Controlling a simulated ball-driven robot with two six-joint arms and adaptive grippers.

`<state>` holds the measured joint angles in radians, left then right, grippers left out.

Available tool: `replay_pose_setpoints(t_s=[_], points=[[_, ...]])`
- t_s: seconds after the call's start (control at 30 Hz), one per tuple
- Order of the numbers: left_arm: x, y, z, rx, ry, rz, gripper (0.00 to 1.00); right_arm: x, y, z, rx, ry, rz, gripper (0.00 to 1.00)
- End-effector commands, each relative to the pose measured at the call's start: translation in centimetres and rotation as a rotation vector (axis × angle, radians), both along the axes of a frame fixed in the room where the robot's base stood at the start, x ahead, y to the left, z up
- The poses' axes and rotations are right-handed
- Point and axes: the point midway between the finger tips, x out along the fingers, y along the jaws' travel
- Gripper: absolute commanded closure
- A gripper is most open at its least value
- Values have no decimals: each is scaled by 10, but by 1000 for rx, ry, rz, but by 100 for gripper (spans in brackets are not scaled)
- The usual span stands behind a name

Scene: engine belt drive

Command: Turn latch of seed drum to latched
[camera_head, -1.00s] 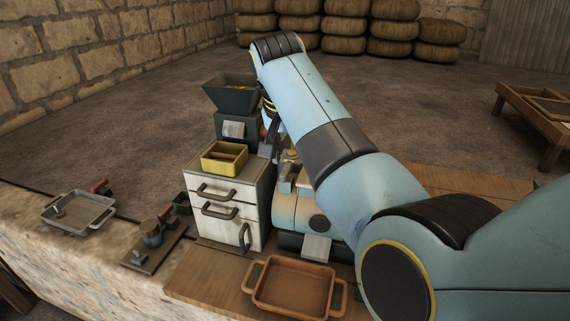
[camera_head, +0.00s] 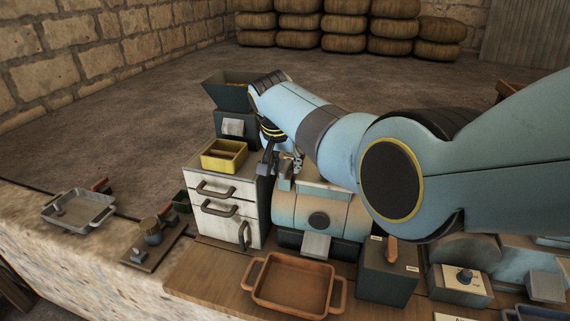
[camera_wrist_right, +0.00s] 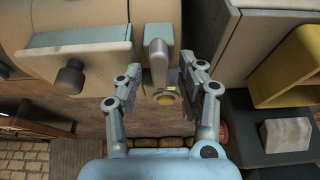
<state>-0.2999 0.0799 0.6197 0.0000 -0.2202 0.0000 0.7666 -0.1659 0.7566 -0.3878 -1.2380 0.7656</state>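The seed drum (camera_head: 316,208) is a cream and light-blue rounded body with a dark round knob, standing right of the white cabinet. In the right wrist view, a slim grey latch lever (camera_wrist_right: 158,62) rises from a pale-blue block on the drum, with a brass-coloured round end (camera_wrist_right: 165,98) nearest me. My right gripper (camera_head: 281,164) is at the drum's upper left edge. In the right wrist view the gripper (camera_wrist_right: 160,72) is open, one finger either side of the lever, with gaps showing. The latch is mostly hidden by the gripper in the head view. My left gripper is out of view.
The white cabinet (camera_head: 228,208) with a yellow box (camera_head: 222,157) stands close left. A dark hopper (camera_head: 229,95) is behind. A brown tray (camera_head: 292,288) lies in front. A dark box with an orange lever (camera_head: 391,250) is right of the drum.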

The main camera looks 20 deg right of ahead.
Motion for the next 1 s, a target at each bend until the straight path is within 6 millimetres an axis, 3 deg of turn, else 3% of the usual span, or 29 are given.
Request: replay_pose_setpoints(t_s=[0.2,0.53,1.0], points=[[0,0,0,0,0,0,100,0,0,0,0,0,0,61],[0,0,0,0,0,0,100,0,0,0,0,0,0,100],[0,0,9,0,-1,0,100,0,-1,2,0,0,67,100]])
